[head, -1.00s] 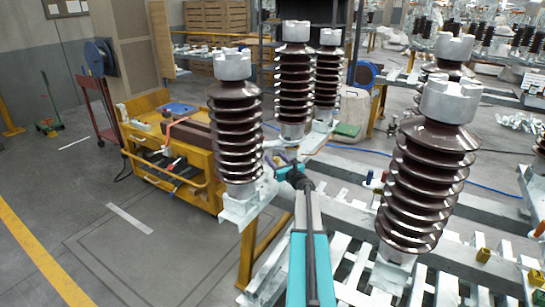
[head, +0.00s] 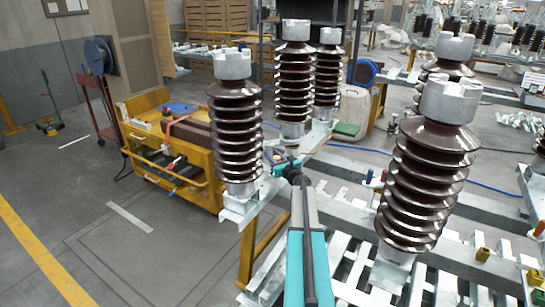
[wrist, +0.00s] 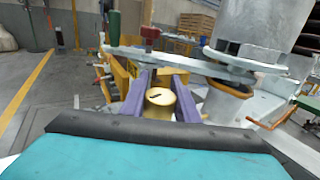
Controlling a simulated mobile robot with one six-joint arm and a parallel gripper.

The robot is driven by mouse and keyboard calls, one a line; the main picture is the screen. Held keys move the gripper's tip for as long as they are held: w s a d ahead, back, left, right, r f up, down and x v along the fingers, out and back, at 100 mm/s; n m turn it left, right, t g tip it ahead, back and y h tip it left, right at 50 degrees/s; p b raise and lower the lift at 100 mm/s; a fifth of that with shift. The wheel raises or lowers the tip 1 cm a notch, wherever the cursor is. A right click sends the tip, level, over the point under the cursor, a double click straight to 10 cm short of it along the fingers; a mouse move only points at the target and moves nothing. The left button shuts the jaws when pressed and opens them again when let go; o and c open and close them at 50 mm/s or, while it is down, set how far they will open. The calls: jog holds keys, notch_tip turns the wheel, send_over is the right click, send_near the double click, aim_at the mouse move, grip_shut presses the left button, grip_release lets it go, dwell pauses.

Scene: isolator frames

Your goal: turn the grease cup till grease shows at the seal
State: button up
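The brass grease cup (wrist: 160,98), with a dark slot in its top, sits between the two purple fingers of my gripper (wrist: 161,82) in the wrist view. The fingers lie along both sides of it with no clear gap, so my gripper looks shut on it. In the head view my gripper (head: 279,158) is low beside the foot of the left brown ribbed insulator (head: 236,130); the cup is too small to make out there. I cannot pick out the seal or any grease.
A larger ribbed insulator (head: 428,180) stands at right on the galvanised frame (head: 350,250). More insulators (head: 294,80) stand behind my gripper. A yellow tool cart (head: 165,150) is at left. In the wrist view a metal plate (wrist: 190,59) lies just beyond the fingers. The floor at left is open.

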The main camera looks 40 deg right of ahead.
jog(key=shift+s+d+f+m+g+h+b, duration=0.15)
jog(key=shift+m+g+h+b, duration=0.4)
jog(key=shift+b, duration=1)
jog(key=shift+d+f+m+g+h+b, duration=0.15)
jog(key=shift+m+h+b, duration=0.4)
jog(key=shift+h+b, duration=0.75)
jog(key=m+g+h+b, duration=0.1)
jog(key=b, duration=0.3)
jog(key=m+g+h+b, duration=0.1)
jog(key=b, duration=0.3)
jog(key=d+m+g+h+b, duration=0.1)
jog(key=h+b, duration=0.1)
jog(key=b, duration=0.2)
jog(key=shift+s+r, duration=0.2)
jog(key=shift+s, duration=0.1)
jog(key=shift+s+d+r+m+g+h+b, duration=0.2)
jog(key=shift+m+g+b, duration=0.25)
jog(key=shift+b, duration=0.6)
jog(key=o, duration=1)
jog(key=shift+w+a+f, duration=0.1)
jog(key=shift+o, duration=0.2)
jog(key=shift+a, duration=0.15)
jog(key=shift+p+v, duration=0.3)
jog(key=shift+v, duration=3.35)
